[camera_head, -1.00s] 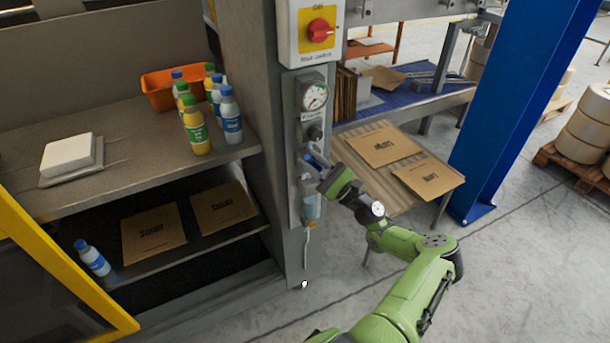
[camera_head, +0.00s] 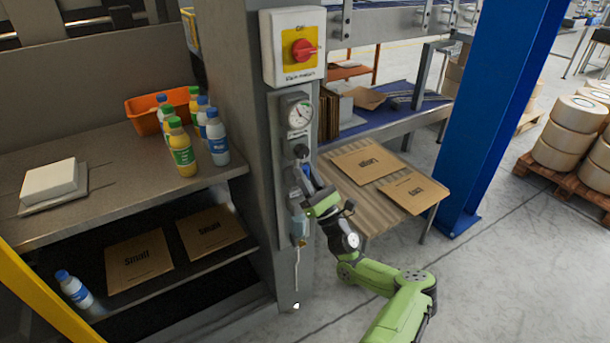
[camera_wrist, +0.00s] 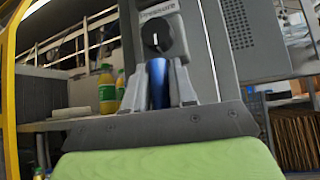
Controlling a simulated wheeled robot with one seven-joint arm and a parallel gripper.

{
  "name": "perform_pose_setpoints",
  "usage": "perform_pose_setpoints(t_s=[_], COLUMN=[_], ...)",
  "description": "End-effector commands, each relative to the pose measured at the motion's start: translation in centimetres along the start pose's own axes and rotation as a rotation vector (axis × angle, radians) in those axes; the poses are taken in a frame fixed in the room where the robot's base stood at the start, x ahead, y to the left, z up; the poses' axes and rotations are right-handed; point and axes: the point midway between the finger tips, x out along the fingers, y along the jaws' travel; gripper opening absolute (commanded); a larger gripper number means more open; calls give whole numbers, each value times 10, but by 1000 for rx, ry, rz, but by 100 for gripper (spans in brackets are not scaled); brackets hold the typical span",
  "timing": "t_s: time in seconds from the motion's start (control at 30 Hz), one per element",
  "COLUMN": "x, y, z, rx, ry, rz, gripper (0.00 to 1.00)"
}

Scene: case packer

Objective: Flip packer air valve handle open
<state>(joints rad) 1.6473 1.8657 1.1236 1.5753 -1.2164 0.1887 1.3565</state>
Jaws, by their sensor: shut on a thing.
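The blue valve handle (camera_head: 307,172) is on the grey air panel (camera_head: 285,130) on the machine's post, below the round pressure gauge (camera_head: 300,115) and a black knob (camera_head: 301,150). In the wrist view the blue handle (camera_wrist: 158,82) stands upright between the two grey fingers of my gripper (camera_wrist: 159,78), which is shut on it. The black knob (camera_wrist: 156,36) is just above it there. In the head view my gripper (camera_head: 312,192) hides the handle's lower part and the valve body. I cannot read the gauge needle surely.
Several bottles (camera_head: 182,150) and an orange bin (camera_head: 144,115) stand on the left shelf. A slatted table (camera_head: 372,212) with flat cartons is to the right, beside a blue post (camera_head: 500,120). Floor at lower right is clear.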

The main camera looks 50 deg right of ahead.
Motion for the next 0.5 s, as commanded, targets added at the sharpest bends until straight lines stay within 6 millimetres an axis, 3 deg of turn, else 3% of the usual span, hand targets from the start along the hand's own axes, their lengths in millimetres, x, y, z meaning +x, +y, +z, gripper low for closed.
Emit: perform_pose_setpoints(t_s=[0.37,0.4,0.5], x=[-1,-1,-1], y=[0,0,0], z=[-1,-1,-1], rx=[1,1,1], ry=[2,2,1], rz=[-4,-4,-3], gripper=[0,30,45])
